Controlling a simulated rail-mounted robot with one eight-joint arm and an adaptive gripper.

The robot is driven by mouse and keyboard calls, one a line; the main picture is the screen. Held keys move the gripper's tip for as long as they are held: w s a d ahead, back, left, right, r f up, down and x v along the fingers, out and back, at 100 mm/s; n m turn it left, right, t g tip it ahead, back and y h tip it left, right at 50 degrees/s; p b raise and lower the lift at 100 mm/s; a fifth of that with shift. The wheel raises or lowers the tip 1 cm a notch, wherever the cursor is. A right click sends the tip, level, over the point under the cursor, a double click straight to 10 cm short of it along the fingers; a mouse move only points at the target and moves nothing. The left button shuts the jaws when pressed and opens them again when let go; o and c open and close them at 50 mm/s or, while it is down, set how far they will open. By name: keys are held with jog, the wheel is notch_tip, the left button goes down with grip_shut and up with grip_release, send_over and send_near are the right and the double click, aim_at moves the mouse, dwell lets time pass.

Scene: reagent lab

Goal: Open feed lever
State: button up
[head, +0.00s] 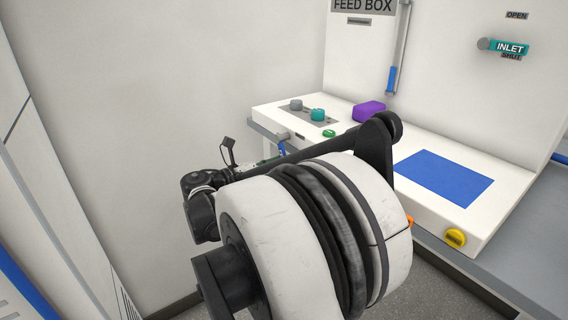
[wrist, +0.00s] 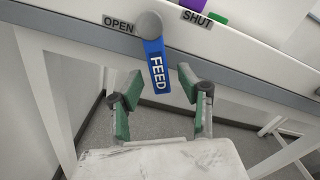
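In the wrist view, the blue feed lever (wrist: 158,68), marked FEED, hangs from a round grey pivot (wrist: 149,24) on the front edge of the bench. It points down and slightly right. An OPEN label (wrist: 119,24) is left of the pivot and a SHUT label (wrist: 197,19) is right of it. My gripper (wrist: 159,84) is open, with one green-padded finger on each side of the lever's lower end in the picture. I see no clear contact. In the head view, my arm mostly hides the gripper, and a small blue part of the lever (head: 282,149) shows.
The white unit (head: 400,143) carries knobs, a purple block (head: 369,111), a blue panel (head: 444,178) and a yellow knob (head: 454,238). A teal INLET lever (head: 508,47) is on the upright panel at right. Bench legs and open floor lie below in the wrist view.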

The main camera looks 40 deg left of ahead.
jog(key=shift+w+d, duration=0.25)
jog(key=shift+w, duration=0.45)
jog(key=shift+c, duration=0.4)
grip_shut()
